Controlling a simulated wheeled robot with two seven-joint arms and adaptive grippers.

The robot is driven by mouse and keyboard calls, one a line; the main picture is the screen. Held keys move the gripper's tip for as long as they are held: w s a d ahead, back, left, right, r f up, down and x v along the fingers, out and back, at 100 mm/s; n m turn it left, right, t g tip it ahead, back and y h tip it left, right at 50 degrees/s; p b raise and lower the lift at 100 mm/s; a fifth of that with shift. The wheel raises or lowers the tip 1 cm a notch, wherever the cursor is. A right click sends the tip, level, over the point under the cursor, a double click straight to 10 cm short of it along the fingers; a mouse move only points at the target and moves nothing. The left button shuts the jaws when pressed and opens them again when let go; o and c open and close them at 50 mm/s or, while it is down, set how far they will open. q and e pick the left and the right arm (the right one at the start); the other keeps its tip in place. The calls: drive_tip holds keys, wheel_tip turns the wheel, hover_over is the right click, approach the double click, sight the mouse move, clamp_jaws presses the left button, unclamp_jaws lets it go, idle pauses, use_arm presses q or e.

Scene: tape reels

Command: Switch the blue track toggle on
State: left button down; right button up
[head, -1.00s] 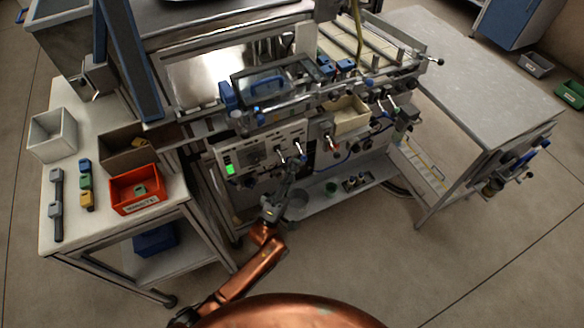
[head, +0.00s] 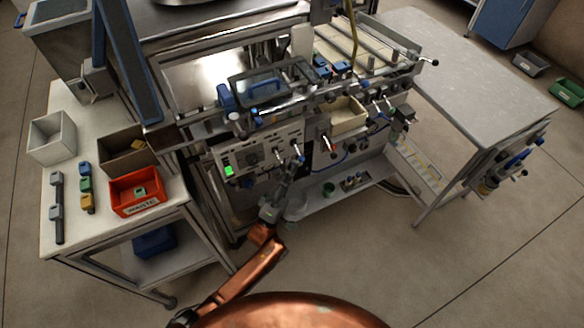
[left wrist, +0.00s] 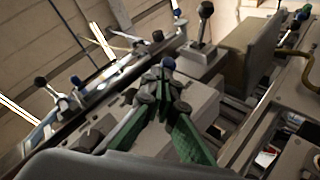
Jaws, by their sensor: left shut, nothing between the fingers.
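My left gripper (head: 297,162) is shut and empty, up against the front of the machine's control panel (head: 240,158). Its fingertips are close to the small toggle levers (head: 279,152) on that panel. In the left wrist view my left gripper (left wrist: 160,90) has its dark green fingers together. The toggle's base is hidden behind the fingers. My right gripper is not in view.
A green-lit display (head: 229,170) is at the panel's left. A red-tipped lever (head: 331,145) is right of my gripper, below a cream bin (head: 347,117). A lower shelf (head: 330,196) juts out beneath. A side table with a red waste bin (head: 136,194) stands left.

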use_arm(q)
drive_tip(key=s+a+f+n+y+p, duration=0.1)
drive_tip(key=s+f+n+y+p, duration=0.2)
drive_tip(key=s+n+y+p, duration=0.7)
drive_tip(key=shift+s+a+f+t, duration=0.3)
drive_tip(key=shift+s, duration=0.2)
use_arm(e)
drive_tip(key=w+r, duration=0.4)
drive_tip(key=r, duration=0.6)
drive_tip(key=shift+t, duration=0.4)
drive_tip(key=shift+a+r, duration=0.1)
